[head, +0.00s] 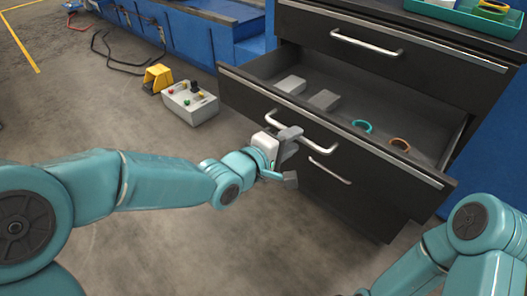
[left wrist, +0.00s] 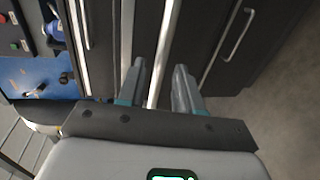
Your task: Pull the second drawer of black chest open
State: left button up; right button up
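The black chest (head: 375,68) stands at the right in the head view. Its second drawer (head: 235,92) from the top is pulled out, with its inside showing. Two grey blocks, a teal ring (head: 362,126) and an orange ring (head: 400,144) lie in it. A pale bar handle (head: 315,140) is on its front. My left gripper (head: 289,156) is at the left end of this handle. In the left wrist view its fingers (left wrist: 159,85) are apart, with the handle bar (left wrist: 165,45) between them; contact is unclear. My right arm shows at lower right; its gripper is out of view.
The top drawer (head: 370,45) is shut. A lower drawer with its own handle (head: 328,170) is below. A green tray (head: 465,15) sits on the chest. A grey control box (head: 189,103) and yellow pedal (head: 157,78) lie on the floor. Floor in front is clear.

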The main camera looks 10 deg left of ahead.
pick_arm(q)
jog(key=p+v, duration=0.2)
jog(key=v, duration=1.1)
jog(key=shift+p, duration=0.35)
